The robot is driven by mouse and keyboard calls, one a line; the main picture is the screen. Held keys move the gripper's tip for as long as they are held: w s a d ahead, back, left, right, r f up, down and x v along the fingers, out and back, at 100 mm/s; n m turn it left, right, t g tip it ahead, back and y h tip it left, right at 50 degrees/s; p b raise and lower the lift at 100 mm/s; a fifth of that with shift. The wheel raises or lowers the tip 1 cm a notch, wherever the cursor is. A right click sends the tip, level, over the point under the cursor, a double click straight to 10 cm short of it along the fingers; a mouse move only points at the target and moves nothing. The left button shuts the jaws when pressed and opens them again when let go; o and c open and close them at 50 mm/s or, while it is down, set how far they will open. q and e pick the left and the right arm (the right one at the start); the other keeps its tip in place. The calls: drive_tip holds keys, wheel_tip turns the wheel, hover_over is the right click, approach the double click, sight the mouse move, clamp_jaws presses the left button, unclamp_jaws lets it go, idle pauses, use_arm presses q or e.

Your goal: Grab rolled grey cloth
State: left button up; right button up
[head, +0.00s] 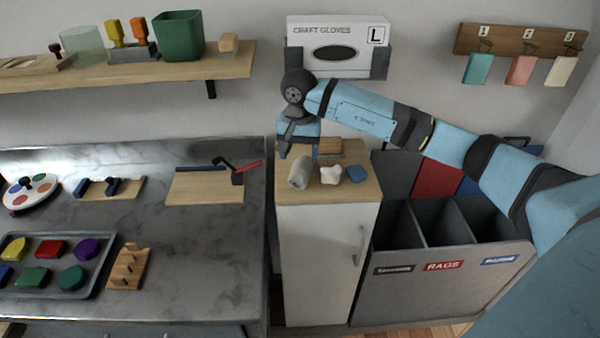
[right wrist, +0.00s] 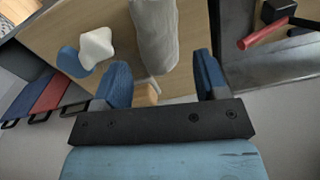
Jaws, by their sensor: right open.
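The rolled grey cloth (head: 300,172) lies on the wooden top of a small white cabinet, near its left edge. In the right wrist view the cloth (right wrist: 157,35) is a pale grey roll running away from me, beyond and between the blue fingers. My right gripper (head: 299,154) is open and empty, just behind and above the cloth in the head view. In the right wrist view its fingers (right wrist: 162,80) stand apart with the near end of the roll ahead of them. The left gripper is not in view.
A white lump (head: 332,175) and a blue piece (head: 356,174) sit right of the cloth. A wooden block (head: 329,147) lies behind them. A glove box (head: 336,46) hangs above. Sorting bins (head: 440,262) stand right, a metal worktable (head: 190,240) left.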

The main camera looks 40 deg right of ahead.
sight(300, 166)
wheel_tip(300, 166, down, 5)
drive_tip(key=shift+d+f, duration=0.1)
drive_tip(key=c, duration=0.7)
